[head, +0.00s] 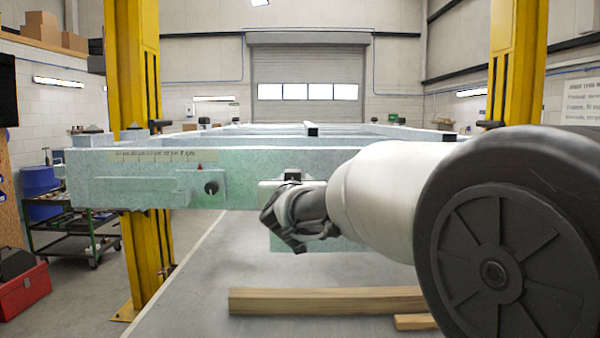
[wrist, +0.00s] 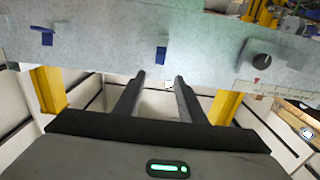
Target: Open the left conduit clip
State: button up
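Two small blue parts that look like conduit clips are on the grey-green frame rail (wrist: 205,45) in the wrist view, one at the left (wrist: 47,38) and one near the middle (wrist: 161,55). The wrist picture looks turned over relative to the head view, so the middle one may be the left clip. Whether they are open is too small to tell. My gripper (wrist: 159,77) is open and empty, its two fingers apart just below the middle blue part in the picture. In the head view my gripper (head: 283,232) is in front of the rail, and I cannot make out the clips.
A black knob (head: 211,188) sticks out of the rail, left of my gripper. A wooden beam (head: 325,301) lies below. Yellow posts (head: 133,70) stand at both sides. A tool cart (head: 75,235) and a red toolbox (head: 22,293) are at the left.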

jog(key=w+p, duration=0.1)
jog(key=w, duration=0.8)
jog(key=shift+w+p, duration=0.3)
jog(key=shift+w, duration=0.05)
jog(key=shift+c, duration=0.5)
grip_shut()
jog(key=shift+f+b, duration=0.15)
jog(key=shift+b, duration=0.15)
